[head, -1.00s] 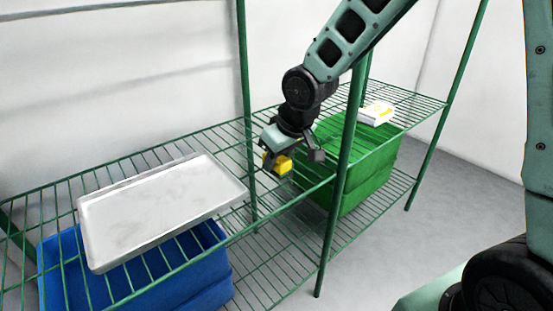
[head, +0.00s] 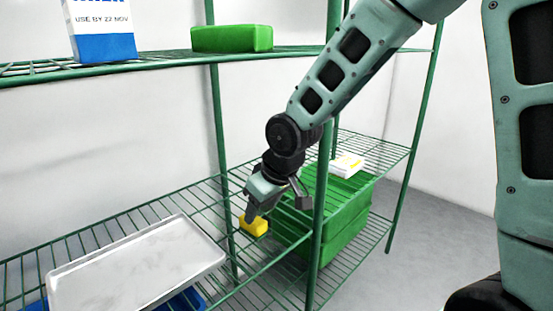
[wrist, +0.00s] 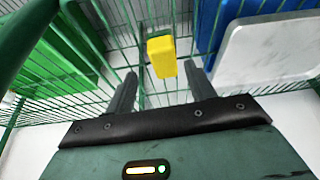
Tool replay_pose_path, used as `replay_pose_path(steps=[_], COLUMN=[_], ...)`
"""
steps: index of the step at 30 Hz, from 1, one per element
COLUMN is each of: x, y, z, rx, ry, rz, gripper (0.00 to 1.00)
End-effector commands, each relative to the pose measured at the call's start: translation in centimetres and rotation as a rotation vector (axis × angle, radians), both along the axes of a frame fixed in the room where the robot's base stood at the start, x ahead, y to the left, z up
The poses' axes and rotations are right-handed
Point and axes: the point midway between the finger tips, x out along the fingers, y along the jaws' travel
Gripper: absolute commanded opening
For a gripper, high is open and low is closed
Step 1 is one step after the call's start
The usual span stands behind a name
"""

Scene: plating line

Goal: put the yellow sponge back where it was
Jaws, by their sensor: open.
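The yellow sponge (head: 254,227) sits on the wire shelf (head: 225,255), between the metal tray and the stretch above the green crate. My gripper (head: 277,211) is open right by it, with one finger close to the sponge in the head view. In the wrist view, the sponge (wrist: 161,57) lies just beyond the fingertips, lined up with the gap between the two fingers (wrist: 160,73). The fingers do not close on it. Whether a finger touches it I cannot tell.
A green crate (head: 345,215) and a blue crate (head: 187,301) are below. A carton (head: 103,30) and a green block (head: 232,38) stand on the upper shelf. A post (head: 318,240) stands close by my gripper.

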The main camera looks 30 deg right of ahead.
Motion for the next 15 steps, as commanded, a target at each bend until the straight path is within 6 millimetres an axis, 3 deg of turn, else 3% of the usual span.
replay_pose_path(steps=[1, 6, 15], x=[-0.4, -1.8, -3.7], y=[-0.3, -0.9, -1.5], z=[2.2, 5.8, 10.2], rx=[-0.001, -0.001, 0.0], ry=[-0.002, -0.002, -0.001], rz=[-0.004, -0.004, 0.0], gripper=[0.55, 0.55, 0.55])
